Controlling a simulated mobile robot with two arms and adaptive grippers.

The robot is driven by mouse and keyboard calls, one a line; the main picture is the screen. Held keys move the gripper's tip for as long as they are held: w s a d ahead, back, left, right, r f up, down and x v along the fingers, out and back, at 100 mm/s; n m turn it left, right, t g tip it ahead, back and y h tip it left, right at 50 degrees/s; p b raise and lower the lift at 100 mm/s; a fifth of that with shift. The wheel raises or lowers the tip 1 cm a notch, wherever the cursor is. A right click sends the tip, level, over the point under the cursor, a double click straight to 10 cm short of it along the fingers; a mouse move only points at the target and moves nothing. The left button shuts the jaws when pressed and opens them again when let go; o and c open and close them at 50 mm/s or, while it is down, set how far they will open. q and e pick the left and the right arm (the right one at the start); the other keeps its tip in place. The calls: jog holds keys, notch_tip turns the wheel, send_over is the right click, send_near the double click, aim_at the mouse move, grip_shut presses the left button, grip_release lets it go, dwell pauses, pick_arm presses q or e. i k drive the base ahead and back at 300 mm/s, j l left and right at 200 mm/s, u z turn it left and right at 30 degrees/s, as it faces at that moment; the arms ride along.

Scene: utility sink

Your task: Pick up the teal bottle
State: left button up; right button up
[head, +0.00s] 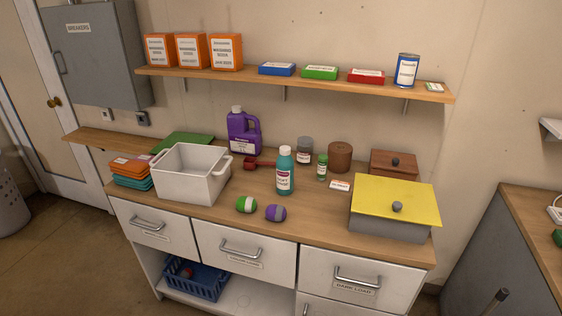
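The teal bottle (285,174) stands upright on the wooden counter (225,206), near its middle. It has a white cap and a pale label. A small green bottle (322,169) with a white label stands just right of it, apart. Neither of my grippers is in the head view.
A white bin (188,174) is left of the bottle, with a red scoop (260,164) between them. Green (245,204) and purple (276,212) rolled items lie in front. A purple jug (243,133) stands behind. A yellow-lidded box (392,210) is at right. A shelf (300,80) hangs above.

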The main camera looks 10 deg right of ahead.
aim_at(286, 164)
jog(key=i+j+z, duration=0.45)
jog(key=i+j, duration=0.3)
jog(key=j, duration=0.1)
